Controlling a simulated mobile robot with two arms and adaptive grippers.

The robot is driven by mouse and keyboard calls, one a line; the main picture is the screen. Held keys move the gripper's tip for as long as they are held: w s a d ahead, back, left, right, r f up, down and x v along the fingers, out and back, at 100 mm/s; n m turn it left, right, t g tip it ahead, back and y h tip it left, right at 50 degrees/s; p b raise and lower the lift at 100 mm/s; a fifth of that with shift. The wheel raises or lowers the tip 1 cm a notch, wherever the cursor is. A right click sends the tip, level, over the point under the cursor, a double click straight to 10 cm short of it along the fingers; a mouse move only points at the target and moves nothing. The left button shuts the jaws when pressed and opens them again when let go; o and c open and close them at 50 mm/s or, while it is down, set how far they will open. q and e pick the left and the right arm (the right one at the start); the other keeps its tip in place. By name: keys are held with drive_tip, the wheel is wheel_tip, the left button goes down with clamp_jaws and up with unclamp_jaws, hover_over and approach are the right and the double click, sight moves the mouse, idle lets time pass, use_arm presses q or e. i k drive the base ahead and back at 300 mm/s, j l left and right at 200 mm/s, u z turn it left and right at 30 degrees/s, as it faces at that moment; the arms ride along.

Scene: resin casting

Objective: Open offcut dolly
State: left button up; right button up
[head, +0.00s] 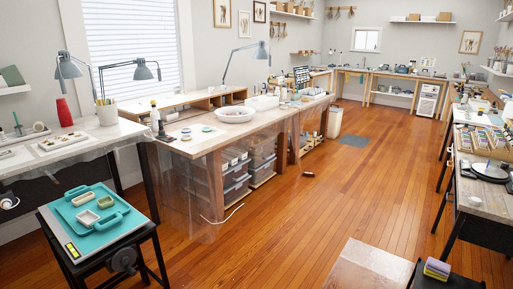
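No thing in the head view is clearly marked as the offcut dolly. Grey storage bins (236,186) stand on low wooden bases under the wooden workbench (212,145), and one of these may be the dolly. A second stack of bins (262,168) stands beside them. Clear plastic sheeting (185,190) hangs over the bench's near end and partly veils the bins. Whether any of them is open, I cannot tell. Neither of my grippers is in view.
A teal tray (88,219) with small moulds lies on a black stand at the front left. A wooden-topped block (365,268) stands at the front. A white strip (222,214) and a small dark red object (308,174) lie on the floor. The central wooden floor (350,195) is mostly clear.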

sight(260, 168)
drive_tip(key=i+l+z, duration=0.25)
drive_tip(key=i, duration=1.15)
drive_tip(key=i+j+z, duration=0.25)
drive_tip(key=i, duration=1.15)
